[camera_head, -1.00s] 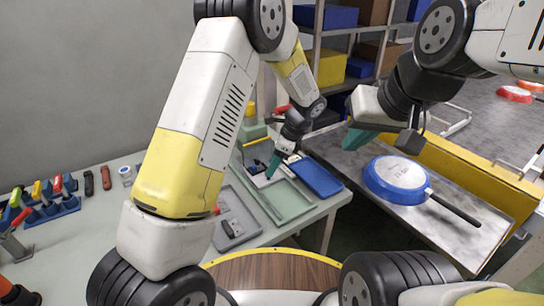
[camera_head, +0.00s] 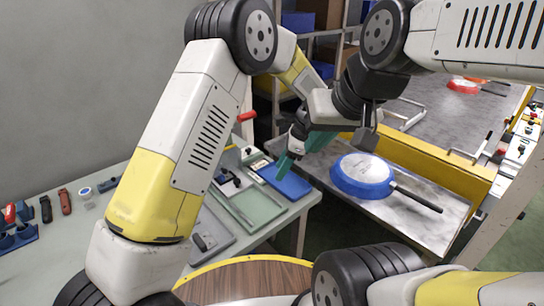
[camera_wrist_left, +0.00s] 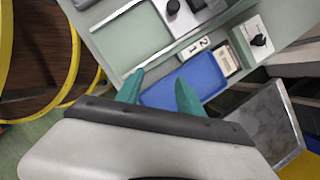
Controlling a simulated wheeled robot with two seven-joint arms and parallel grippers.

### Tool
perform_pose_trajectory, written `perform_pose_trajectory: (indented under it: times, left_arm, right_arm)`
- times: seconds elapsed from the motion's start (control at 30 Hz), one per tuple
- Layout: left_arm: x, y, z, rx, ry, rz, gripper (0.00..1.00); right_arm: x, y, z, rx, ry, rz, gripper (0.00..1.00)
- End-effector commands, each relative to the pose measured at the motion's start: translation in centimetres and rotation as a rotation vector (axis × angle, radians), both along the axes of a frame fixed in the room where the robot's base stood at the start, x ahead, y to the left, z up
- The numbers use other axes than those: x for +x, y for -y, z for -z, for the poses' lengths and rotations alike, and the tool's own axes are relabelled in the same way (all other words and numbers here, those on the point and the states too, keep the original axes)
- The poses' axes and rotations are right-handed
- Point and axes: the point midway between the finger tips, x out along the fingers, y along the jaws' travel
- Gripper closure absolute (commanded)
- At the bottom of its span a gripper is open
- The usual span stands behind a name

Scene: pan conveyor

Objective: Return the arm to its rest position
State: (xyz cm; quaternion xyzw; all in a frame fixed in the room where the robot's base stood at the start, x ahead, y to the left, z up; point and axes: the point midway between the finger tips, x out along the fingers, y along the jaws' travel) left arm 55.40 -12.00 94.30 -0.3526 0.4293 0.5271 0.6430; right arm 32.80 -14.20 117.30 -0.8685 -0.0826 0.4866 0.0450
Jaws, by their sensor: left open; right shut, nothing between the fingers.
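My left gripper (camera_head: 283,164) is in the middle of the head view, above the work table near the blue tray (camera_head: 288,183). In the left wrist view its two teal fingers (camera_wrist_left: 160,92) stand apart with nothing between them, and the blue tray (camera_wrist_left: 205,75) shows beyond them. My right gripper (camera_head: 318,141) comes in from the upper right, shut and empty.
The pan lies upside down on a grey metal surface (camera_head: 425,228) beside a yellow rail (camera_head: 440,168). A green tray (camera_head: 243,212) and a grey tray (camera_head: 207,238) lie on the table. Tools stand at the far left. Red pans (camera_head: 464,86) lie at the back right.

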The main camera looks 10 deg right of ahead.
Motion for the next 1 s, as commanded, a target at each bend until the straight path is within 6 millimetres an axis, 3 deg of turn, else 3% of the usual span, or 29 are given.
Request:
perform_pose_trajectory:
  times: [0.13, 0.23, 0.47, 0.7, 1.0]
  left_arm:
    - [0.0, -0.1, -0.2, -0.003, 0.001, -0.005, 0.56]
    - [0.1, -1.0, -1.5, -0.028, 0.016, -0.043, 0.56]
    - [-1.0, -7.0, -9.1, -0.186, 0.106, -0.312, 0.56]
    - [-5.1, -14.3, -16.4, -0.383, 0.215, -0.662, 0.56]
    - [-12.7, -21.7, -21.8, -0.632, 0.351, -1.093, 0.56]
  right_arm:
    - [0.0, 0.0, 0.0, 0.0, 0.0, 0.0, 1.0]
    - [0.0, 0.0, 0.0, 0.0, 0.0, 0.0, 1.0]
    - [0.0, 0.0, 0.0, 0.0, 0.0, 0.0, 1.0]
    - [0.0, 0.0, 0.0, 0.0, 0.0, 0.0, 1.0]
    - [0.0, 0.0, 0.0, 0.0, 0.0, 0.0, 1.0]
